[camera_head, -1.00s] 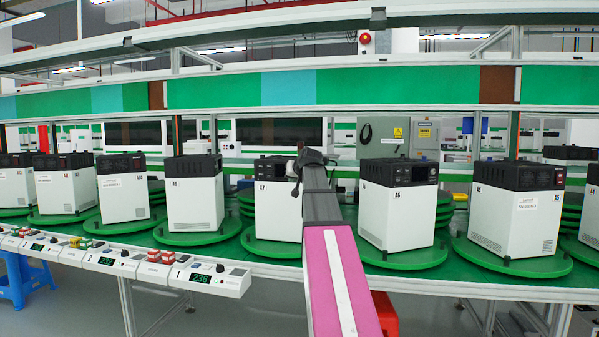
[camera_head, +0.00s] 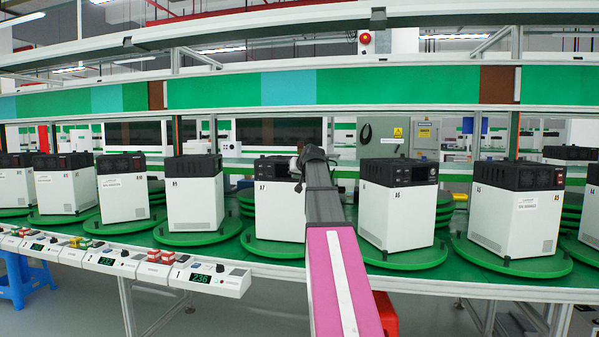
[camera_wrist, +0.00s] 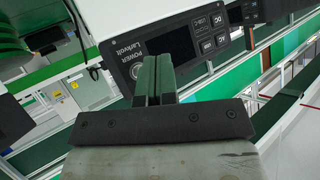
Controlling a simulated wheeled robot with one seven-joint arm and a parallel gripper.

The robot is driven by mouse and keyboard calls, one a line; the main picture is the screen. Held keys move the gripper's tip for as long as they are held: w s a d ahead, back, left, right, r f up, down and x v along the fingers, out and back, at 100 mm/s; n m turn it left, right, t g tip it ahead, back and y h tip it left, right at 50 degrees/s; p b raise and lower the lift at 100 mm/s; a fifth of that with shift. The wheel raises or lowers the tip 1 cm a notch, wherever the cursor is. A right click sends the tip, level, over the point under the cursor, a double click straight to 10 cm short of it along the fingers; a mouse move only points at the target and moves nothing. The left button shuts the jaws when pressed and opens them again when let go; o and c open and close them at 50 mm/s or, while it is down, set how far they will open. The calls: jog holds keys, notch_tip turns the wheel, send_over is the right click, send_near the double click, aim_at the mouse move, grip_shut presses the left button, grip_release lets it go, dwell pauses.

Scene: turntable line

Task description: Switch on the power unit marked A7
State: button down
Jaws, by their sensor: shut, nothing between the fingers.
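The power unit marked A7 (camera_head: 270,215) is a white box with a black top, standing on a green turntable behind my arm. My gripper (camera_head: 297,172) is at the upper front of this unit. In the wrist view, my gripper's green fingers (camera_wrist: 152,62) are together with nothing between them. Their tips are over the black front panel (camera_wrist: 175,45), beside a round button (camera_wrist: 136,70) near the word POWER. I cannot tell whether the tips touch the panel. The panel's display (camera_wrist: 170,43) looks dark. The fingers hide part of the panel.
Unit A6 (camera_head: 385,213) stands to the right of A7 and unit A9 (camera_head: 192,202) to the left, each on a green turntable. Grey control boxes with lit green readouts (camera_head: 201,279) line the front left edge. A green shelf beam (camera_head: 380,86) runs above.

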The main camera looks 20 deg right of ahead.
jog(key=shift+w+d, duration=0.7)
jog(key=shift+w, duration=0.35)
jog(key=shift+w+d, duration=0.65)
jog(key=shift+w, duration=0.35)
dwell(0.5)
jog(key=shift+w+d, duration=0.25)
jog(key=shift+w, duration=0.1)
jog(key=shift+w+d, duration=0.2)
jog(key=shift+w, duration=0.1)
dwell(0.6)
dwell(0.4)
jog(key=shift+s+a, duration=0.45)
jog(key=shift+s, duration=0.2)
jog(key=shift+s, duration=0.1)
jog(key=s+a, duration=0.1)
jog(key=s, duration=0.1)
jog(key=s+a, duration=0.1)
jog(key=s, duration=0.1)
jog(key=shift+a, duration=0.4)
